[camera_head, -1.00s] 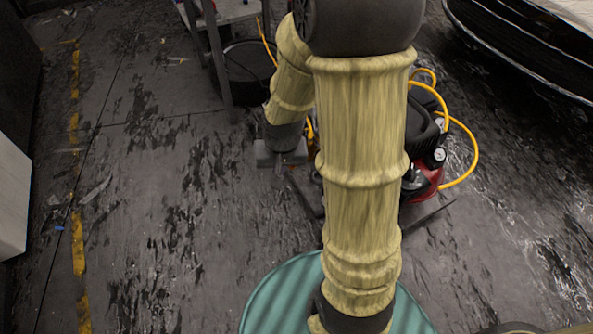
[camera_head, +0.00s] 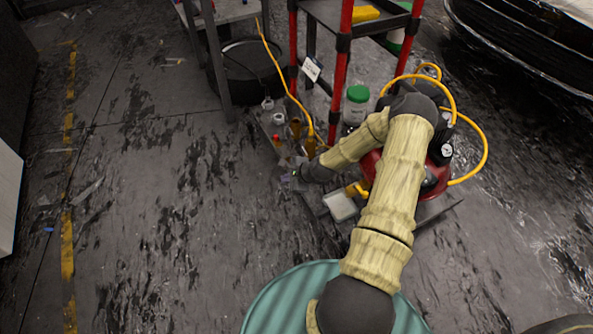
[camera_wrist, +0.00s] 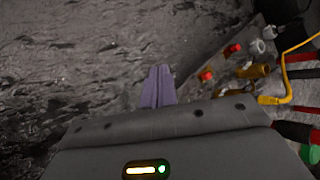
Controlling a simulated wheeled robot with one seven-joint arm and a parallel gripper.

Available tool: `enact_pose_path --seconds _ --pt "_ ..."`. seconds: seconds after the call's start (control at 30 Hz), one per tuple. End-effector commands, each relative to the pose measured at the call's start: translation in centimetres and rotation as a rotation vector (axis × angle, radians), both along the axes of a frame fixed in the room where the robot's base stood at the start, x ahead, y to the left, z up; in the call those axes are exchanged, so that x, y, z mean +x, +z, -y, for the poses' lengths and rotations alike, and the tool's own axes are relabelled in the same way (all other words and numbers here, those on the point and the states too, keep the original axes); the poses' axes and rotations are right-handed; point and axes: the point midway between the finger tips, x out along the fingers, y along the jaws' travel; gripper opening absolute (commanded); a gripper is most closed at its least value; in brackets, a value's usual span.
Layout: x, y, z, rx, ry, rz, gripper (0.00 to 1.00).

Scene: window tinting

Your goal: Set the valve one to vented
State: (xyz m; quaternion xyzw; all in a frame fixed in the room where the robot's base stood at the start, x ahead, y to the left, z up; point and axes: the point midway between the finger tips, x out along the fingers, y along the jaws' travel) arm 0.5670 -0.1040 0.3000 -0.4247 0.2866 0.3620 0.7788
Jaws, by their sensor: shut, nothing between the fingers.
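A manifold of small valves and fittings stands low on a dark plate; I cannot tell which is valve one or read its setting. In the wrist view it has a near red knob (camera_wrist: 207,76), a far red knob (camera_wrist: 233,49), a brass fitting (camera_wrist: 253,71) and grey fittings (camera_wrist: 257,46). In the head view a red knob (camera_head: 277,138) and a brass fitting (camera_head: 295,128) show. My gripper (camera_wrist: 158,72) is shut and empty, its purple-grey fingers left of the knobs and apart from them. In the head view my gripper (camera_head: 288,182) is at the manifold's near end, partly blurred.
A yellow hose (camera_head: 280,75) runs to the manifold. A red-legged rack (camera_head: 340,70), a green-lidded jar (camera_head: 357,105) and a red compressor (camera_head: 437,178) stand close on the right. A black bucket (camera_head: 250,75) is behind.

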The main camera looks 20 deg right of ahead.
Motion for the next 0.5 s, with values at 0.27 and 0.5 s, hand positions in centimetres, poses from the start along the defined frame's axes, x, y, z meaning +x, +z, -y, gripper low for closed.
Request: enact_pose_path --seconds 0.27,0.5 --pt "2.2 -7.2 5.5 0.372 -0.527 0.067 0.00" --pt "2.5 -11.0 10.4 0.630 -0.887 0.135 0.00"
